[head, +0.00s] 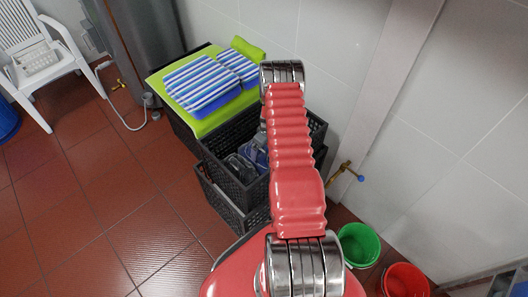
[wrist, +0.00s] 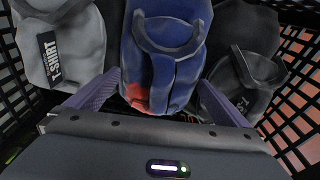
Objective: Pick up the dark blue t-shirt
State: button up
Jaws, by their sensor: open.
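The dark blue t-shirt (wrist: 165,60) is rolled or folded and lies in the middle of the wrist view, with a red patch near its lower end. It is inside a black crate (wrist: 297,110). My gripper (wrist: 160,84) is open, with one purple finger on each side of the blue t-shirt's lower end; I cannot tell whether they touch it. A light grey t-shirt (wrist: 65,48) with a "T-SHIRT" label lies to the left, and a dark grey one (wrist: 240,85) to the right. In the head view my arm hides the gripper and part of the crate (head: 224,182).
Folded blue-striped cloths (head: 205,80) lie on a green cloth (head: 160,77) behind the crate. A white tiled wall (head: 345,60) stands close to the right. Green (head: 358,246) and red (head: 405,280) buckets stand at the lower right.

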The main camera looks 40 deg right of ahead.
jog(key=shift+w+f, duration=0.15)
jog(key=shift+f, duration=0.5)
jog(key=c, duration=0.8)
jog(key=shift+r, duration=0.1)
jog(key=shift+c, duration=0.2)
jog(key=shift+r, duration=4.9)
